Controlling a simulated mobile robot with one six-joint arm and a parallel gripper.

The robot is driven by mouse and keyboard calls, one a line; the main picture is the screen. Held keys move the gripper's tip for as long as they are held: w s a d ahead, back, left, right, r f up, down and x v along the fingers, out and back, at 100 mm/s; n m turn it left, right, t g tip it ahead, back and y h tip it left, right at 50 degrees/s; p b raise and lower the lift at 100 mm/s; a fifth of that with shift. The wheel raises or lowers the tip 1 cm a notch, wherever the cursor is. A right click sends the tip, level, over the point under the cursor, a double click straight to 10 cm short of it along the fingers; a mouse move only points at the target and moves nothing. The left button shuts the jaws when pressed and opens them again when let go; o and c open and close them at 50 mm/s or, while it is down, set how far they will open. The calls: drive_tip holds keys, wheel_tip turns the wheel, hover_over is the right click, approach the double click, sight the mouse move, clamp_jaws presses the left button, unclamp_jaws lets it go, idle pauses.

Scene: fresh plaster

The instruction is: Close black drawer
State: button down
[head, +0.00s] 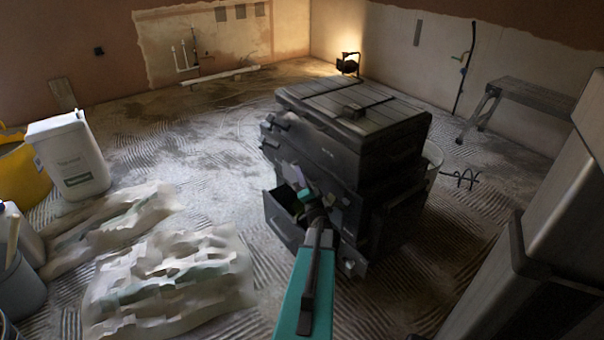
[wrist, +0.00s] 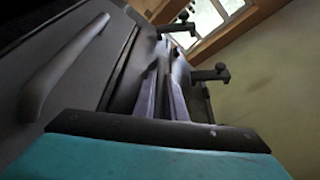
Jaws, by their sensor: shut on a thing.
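A dark tool chest (head: 325,150) stands on the floor in the middle of the head view. Its low black drawer (head: 281,225) is pulled out to the left, with its dark inside showing from above. My gripper (head: 305,195) is at the right end of this open drawer, against the chest's front. In the wrist view my gripper (wrist: 168,95) has its fingers close together on a dark edge, which seems to be part of the drawer; the contact is partly hidden. A grey bar handle (wrist: 62,68) on a dark front lies left of the fingers.
Paper sacks (head: 170,280) lie on the floor to the left. A white tub (head: 70,155) and a yellow bucket (head: 22,175) stand beyond them. A work lamp (head: 348,63) glows behind the chest. A trestle bench (head: 530,95) stands at the right wall.

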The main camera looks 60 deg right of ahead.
drive_tip(key=shift+s+d+r, duration=0.1)
drive_tip(key=shift+s+d, duration=0.15)
drive_tip(key=shift+d, duration=0.1)
drive_tip(key=c, duration=2.1)
unclamp_jaws()
drive_tip(key=shift+s, duration=0.1)
drive_tip(key=shift+a, duration=0.1)
drive_tip(key=p+v, duration=0.2)
drive_tip(key=v, duration=1.1)
drive_tip(key=shift+a+p, duration=0.3)
drive_tip(key=shift+a, duration=0.1)
